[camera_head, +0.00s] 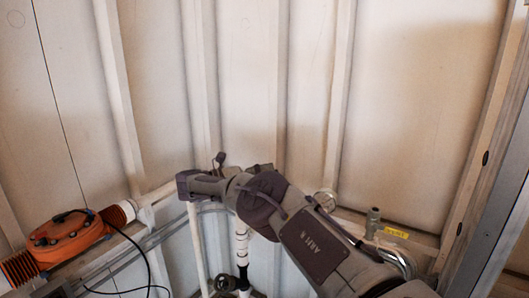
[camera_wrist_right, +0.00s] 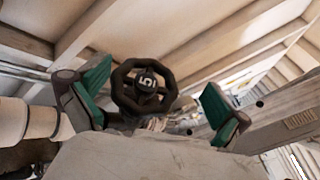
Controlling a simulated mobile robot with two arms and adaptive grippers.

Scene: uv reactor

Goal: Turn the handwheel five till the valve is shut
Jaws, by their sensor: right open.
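The handwheel (camera_wrist_right: 126,98) is black, with a "5" on its hub, and faces the right wrist camera. My right gripper (camera_wrist_right: 156,76) is open, with one green-padded finger on each side of the wheel. Gaps show between the wheel rim and both fingers, the right gap wider; I see no contact. The wheel's depth relative to the fingertips is hard to tell. In the head view my right arm reaches in from the lower right and hides most of its gripper and the wheel. My left gripper is not in view.
An orange device (camera_head: 72,240) with a black cable sits at the left. A round gauge (camera_head: 325,201) and a yellow label (camera_head: 396,233) are right of my arm. A dark lower handwheel (camera_head: 225,283) is by a white pipe (camera_head: 241,243). A ribbed pale wall (camera_head: 245,75) stands behind.

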